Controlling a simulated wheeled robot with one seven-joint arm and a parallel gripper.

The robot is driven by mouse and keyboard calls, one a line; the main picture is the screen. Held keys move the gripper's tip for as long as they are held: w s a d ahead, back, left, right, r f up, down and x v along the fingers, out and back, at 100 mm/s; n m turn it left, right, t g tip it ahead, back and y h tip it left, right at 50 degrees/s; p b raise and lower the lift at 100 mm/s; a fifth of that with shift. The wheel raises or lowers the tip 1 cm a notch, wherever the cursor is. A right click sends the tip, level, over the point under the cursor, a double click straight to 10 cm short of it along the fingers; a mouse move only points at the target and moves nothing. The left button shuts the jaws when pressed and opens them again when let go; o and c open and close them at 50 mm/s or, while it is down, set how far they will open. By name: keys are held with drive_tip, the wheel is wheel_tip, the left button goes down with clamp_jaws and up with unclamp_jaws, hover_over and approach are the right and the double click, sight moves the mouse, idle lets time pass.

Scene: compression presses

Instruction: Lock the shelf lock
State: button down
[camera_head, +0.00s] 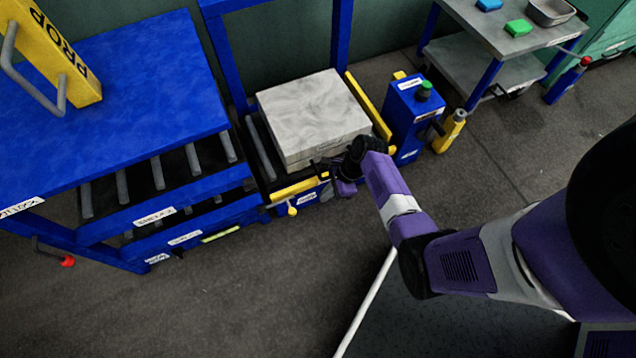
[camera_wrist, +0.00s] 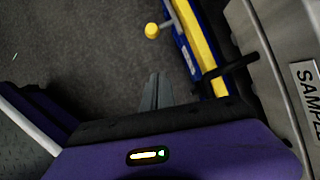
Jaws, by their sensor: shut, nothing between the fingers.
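A lever with a yellow knob (camera_head: 292,211) sticks out from the front of the low roller stand (camera_head: 300,187), under its yellow bar. The yellow knob also shows at the top of the wrist view (camera_wrist: 152,30). Another lever with a red knob (camera_head: 67,261) is at the lower left of the blue shelf rack. I cannot read which lever is the shelf lock. My gripper (camera_head: 322,170) is shut and empty, in front of the grey block at the stand's front right corner. In the wrist view its fingers (camera_wrist: 156,88) point toward the yellow knob, apart from it.
A grey block (camera_head: 312,112), labelled SAMPLE in the wrist view (camera_wrist: 308,88), sits on the roller stand. The blue rack (camera_head: 110,85) stands left. A blue box with a green button (camera_head: 424,90) stands right. A table (camera_head: 495,25) is at the back right. The front floor is clear.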

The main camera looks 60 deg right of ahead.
drive_tip(key=shift+v, duration=0.85)
drive_tip(key=s+a+r+n+t+h, duration=0.15)
drive_tip(key=s+a+n+h, duration=0.3)
drive_tip(key=s+n, duration=0.45)
drive_tip(key=s+a+r+n+t+h, duration=0.1)
drive_tip(key=s+a+r+n+t, duration=0.25)
drive_tip(key=r+n, duration=0.3)
drive_tip(key=s+a+r+n+t+y, duration=0.15)
drive_tip(key=a+r+n, duration=0.25)
drive_tip(key=r, duration=0.7)
drive_tip(key=s+a+r+n+t+p, duration=0.1)
drive_tip(key=a+r+n+t, duration=0.25)
drive_tip(key=r, duration=0.65)
drive_tip(key=s+a+r+n+t, duration=0.1)
drive_tip(key=a+r+n, duration=0.25)
drive_tip(key=r, duration=0.75)
wheel_tip(320, 180, up, 23)
drive_tip(key=p, duration=2.3)
drive_tip(key=shift+d+p, duration=0.25)
drive_tip(key=shift+p, duration=0.15)
drive_tip(key=shift+s+r+n, duration=0.15)
drive_tip(key=shift+n, duration=0.1)
